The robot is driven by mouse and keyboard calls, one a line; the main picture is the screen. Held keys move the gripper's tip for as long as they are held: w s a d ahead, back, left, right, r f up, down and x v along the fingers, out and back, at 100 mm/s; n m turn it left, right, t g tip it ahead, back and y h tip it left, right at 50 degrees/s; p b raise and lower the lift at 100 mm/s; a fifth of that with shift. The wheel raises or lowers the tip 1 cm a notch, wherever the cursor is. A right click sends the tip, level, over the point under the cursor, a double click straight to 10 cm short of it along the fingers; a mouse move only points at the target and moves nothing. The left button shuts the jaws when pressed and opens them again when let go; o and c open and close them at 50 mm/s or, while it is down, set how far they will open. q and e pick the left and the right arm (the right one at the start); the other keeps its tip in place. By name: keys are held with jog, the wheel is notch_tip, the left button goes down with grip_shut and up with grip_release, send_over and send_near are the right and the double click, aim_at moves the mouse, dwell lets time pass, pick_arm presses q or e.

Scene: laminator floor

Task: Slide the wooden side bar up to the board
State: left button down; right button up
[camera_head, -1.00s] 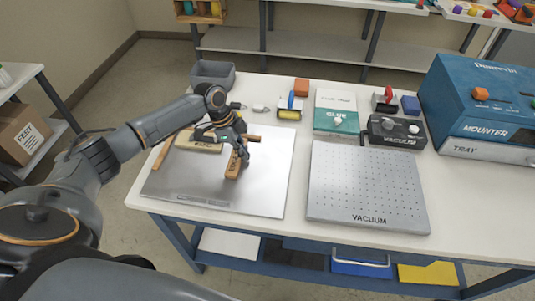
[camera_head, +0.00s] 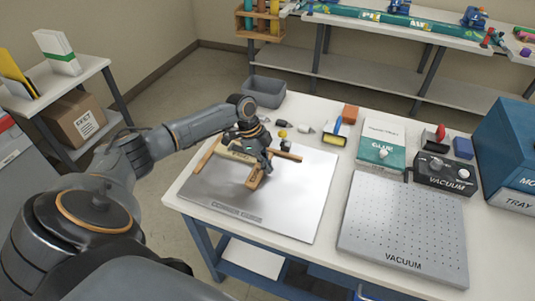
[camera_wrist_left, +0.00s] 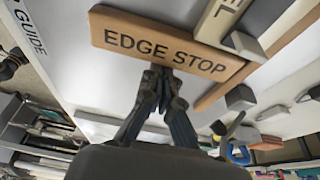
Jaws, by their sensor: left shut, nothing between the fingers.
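A wooden bar marked EDGE STOP (camera_wrist_left: 165,42) lies on the metal plate (camera_head: 290,205); it also shows in the head view (camera_head: 256,179). My left gripper (camera_head: 267,167) is shut and empty, with its fingertips (camera_wrist_left: 160,72) right at the long side of this bar; I cannot tell whether they touch. A cream board (camera_head: 238,153) lies at the back left of the plate, partly hidden by my arm; its corner shows in the wrist view (camera_wrist_left: 218,18). Other wooden bars lie left (camera_head: 208,154) and right (camera_head: 288,155) of the board. My right gripper is not in view.
The perforated vacuum plate (camera_head: 405,228) stands right of the metal plate. A roller (camera_head: 336,132), an orange block (camera_head: 350,113), a glue box (camera_head: 382,143) and a vacuum control box (camera_head: 445,172) stand behind. The front of the metal plate is clear.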

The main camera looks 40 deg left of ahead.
pick_arm(q)
jog(key=d, duration=0.1)
jog(key=d+p, duration=0.1)
jog(key=shift+w+d+r, duration=0.25)
jog(key=shift+d, duration=0.15)
jog(key=shift+w+a+r+b, duration=0.15)
jog(key=shift+r+b, duration=0.1)
jog(key=shift+r, duration=0.35)
jog(key=shift+w+r+b, duration=0.15)
jog(key=shift+r+b, duration=0.1)
jog(key=shift+r, duration=0.3)
jog(key=b+v, duration=0.1)
jog(key=v, duration=0.5)
jog(key=shift+r, duration=0.45)
jog(key=shift+s, duration=0.3)
